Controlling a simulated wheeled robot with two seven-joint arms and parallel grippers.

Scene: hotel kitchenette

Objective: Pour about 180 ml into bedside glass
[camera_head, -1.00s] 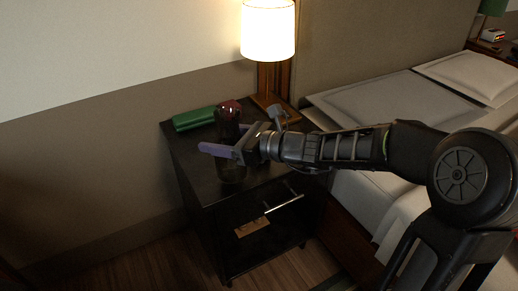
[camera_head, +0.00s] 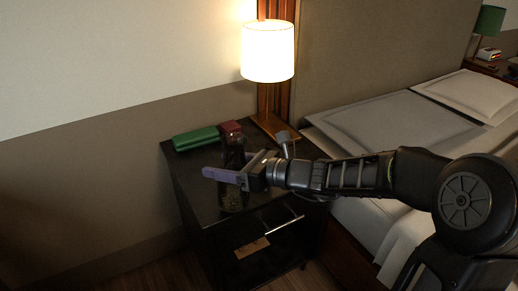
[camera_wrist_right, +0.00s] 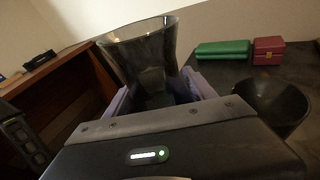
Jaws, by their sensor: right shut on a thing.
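My right gripper (camera_head: 231,166) reaches in from the right over the dark nightstand (camera_head: 185,177). Its purple fingers are shut on a dark see-through glass vessel (camera_head: 232,198), which looks roughly upright. In the right wrist view the vessel (camera_wrist_right: 148,52) flares to a wide open rim and stands between the fingers. How much liquid it holds, and whether its base touches the nightstand, I cannot tell. A second dark, open-topped round vessel (camera_wrist_right: 272,102) stands right of the gripper in the right wrist view. I cannot make it out in the head view. My left gripper is out of view.
A green case (camera_head: 195,138) and a small red box (camera_head: 231,128) lie at the back of the nightstand. A lit lamp (camera_head: 267,52) stands behind the gripper. The bed (camera_head: 385,118) is to the right, partly behind my right arm.

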